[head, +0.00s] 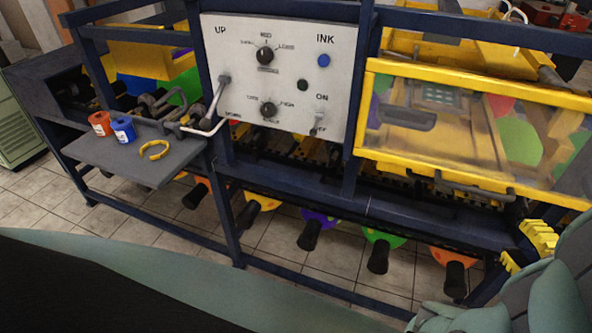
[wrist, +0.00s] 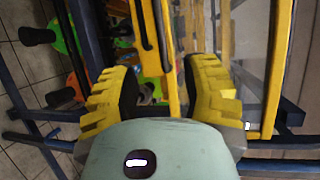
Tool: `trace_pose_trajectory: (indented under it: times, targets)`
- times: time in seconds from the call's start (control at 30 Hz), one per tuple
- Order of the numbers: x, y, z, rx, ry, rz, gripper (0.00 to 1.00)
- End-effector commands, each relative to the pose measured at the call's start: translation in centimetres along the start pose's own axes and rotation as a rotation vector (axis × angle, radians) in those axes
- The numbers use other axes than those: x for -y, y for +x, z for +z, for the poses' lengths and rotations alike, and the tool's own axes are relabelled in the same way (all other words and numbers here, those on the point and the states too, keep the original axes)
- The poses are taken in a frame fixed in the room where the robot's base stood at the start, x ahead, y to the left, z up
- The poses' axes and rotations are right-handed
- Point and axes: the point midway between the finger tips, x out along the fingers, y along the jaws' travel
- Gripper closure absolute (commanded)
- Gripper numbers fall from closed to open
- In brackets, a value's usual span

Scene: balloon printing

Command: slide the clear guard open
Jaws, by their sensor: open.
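The clear guard (head: 470,130) is a see-through panel in a yellow frame on the right of the machine in the head view. A dark bar handle (head: 475,190) runs along its lower edge. My gripper (head: 522,250) is at the lower right, below the guard's bottom right part, with yellow ridged fingers. In the wrist view, my gripper (wrist: 160,78) is open and empty. The guard's yellow frame bar (wrist: 165,55) and dark handle (wrist: 140,22) lie ahead between the fingers. I cannot tell whether the fingers touch them.
A grey control panel (head: 280,75) with knobs and switches stands left of the guard. A side shelf (head: 135,158) holds an orange bottle (head: 101,124), a blue bottle (head: 123,130) and a yellow ring (head: 154,150). Blue frame rails (head: 330,195) cross below the guard; colored pieces hang underneath.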

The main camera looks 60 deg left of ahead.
Motion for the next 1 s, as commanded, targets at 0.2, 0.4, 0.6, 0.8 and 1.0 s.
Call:
trace_pose_trajectory:
  times: [0.2,0.4,0.6,0.8,1.0]
  targets:
    - [0.0,1.7,0.0,-0.001,0.001,-0.003,0.54]
    - [0.5,4.0,0.2,0.008,0.002,-0.001,0.54]
    - [0.3,6.2,0.1,0.005,0.001,0.0,0.54]
    - [0.2,8.3,0.1,0.007,0.0,0.002,0.54]
    - [0.2,10.1,0.2,0.005,0.003,0.001,0.54]
